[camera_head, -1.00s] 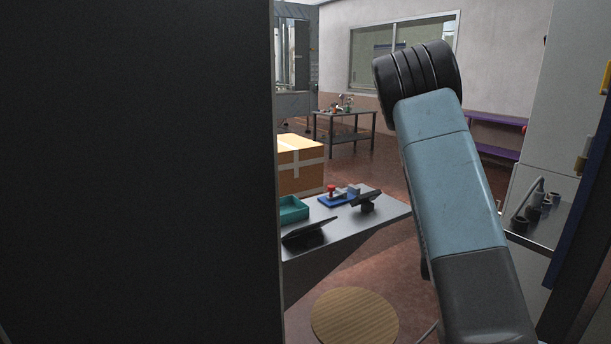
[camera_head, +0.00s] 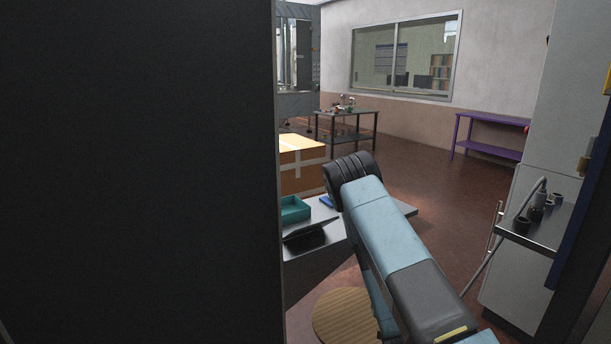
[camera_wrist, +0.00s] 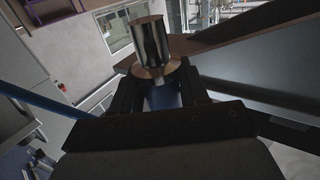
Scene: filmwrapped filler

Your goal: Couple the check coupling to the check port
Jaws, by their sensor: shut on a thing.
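My gripper (camera_wrist: 160,92) is shut on a shiny metal coupling (camera_wrist: 152,45), a cylinder with a wider flared collar at its base. It stands out beyond the fingertips in the wrist view; its gripped part is mostly hidden between the fingers. I take it for the check coupling, but no label shows. In the head view my gripper is hidden and only my blue-grey arm shows, reaching over the table. I cannot pick out the check port in either view.
A large dark panel fills the left of the head view. A grey table (camera_head: 325,262) holds a teal tray (camera_head: 295,209); a cardboard box (camera_head: 300,178) is behind. A round wooden stool (camera_head: 340,318) stands in front. At right, a metal shelf (camera_head: 540,235) holds dark cylindrical fittings (camera_head: 522,225).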

